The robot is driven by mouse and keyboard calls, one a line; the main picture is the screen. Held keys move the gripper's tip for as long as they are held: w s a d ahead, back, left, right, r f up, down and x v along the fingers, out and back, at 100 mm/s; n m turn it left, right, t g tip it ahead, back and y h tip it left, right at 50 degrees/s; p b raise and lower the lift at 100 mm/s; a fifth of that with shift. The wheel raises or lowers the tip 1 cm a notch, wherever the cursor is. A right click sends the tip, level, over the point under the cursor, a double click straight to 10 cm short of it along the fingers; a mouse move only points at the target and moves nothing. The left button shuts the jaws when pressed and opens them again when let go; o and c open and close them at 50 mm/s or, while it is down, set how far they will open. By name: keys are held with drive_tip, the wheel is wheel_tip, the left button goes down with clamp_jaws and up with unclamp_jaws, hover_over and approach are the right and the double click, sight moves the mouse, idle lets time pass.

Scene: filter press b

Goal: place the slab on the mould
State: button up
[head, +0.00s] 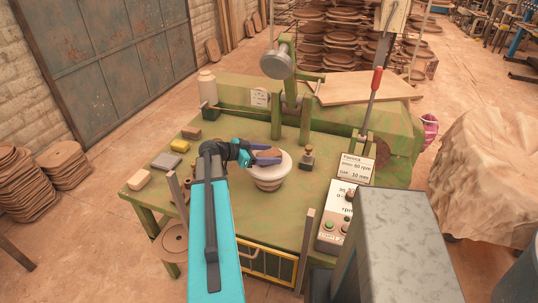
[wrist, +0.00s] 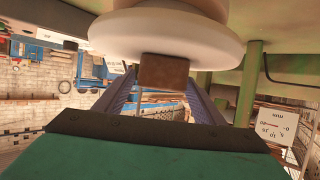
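The mould (head: 270,183) is a pale, round, cup-like piece with a wide white rim, standing on the green bench in the head view. In the wrist view its white disc-shaped rim (wrist: 165,42) fills the top middle. My gripper (head: 268,157) is over the mould's white top in the head view. In the wrist view a small brown block, apparently the slab (wrist: 163,72), sits between the fingertips, which seem to touch its sides. It appears just in front of the white rim. I cannot tell whether it touches the mould.
Left on the bench are a brown block (head: 191,132), a yellow block (head: 180,146), a grey slab-like piece (head: 165,161) and a beige block (head: 139,180). A small dark weight (head: 307,160) stands right of the mould. Green posts rise behind; a red-handled lever (head: 375,85) stands at right.

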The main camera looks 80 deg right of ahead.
drive_tip(key=shift+r, duration=0.15)
idle(0.3)
drive_tip(key=shift+w+a, duration=0.1)
drive_tip(key=shift+w, duration=0.15)
drive_tip(key=b+v, duration=0.4)
drive_tip(key=v, duration=0.7)
drive_tip(key=shift+w+a+b, duration=0.15)
drive_tip(key=shift+a+b, duration=0.05)
drive_tip(key=shift+b, duration=0.2)
drive_tip(key=shift+r, duration=0.1)
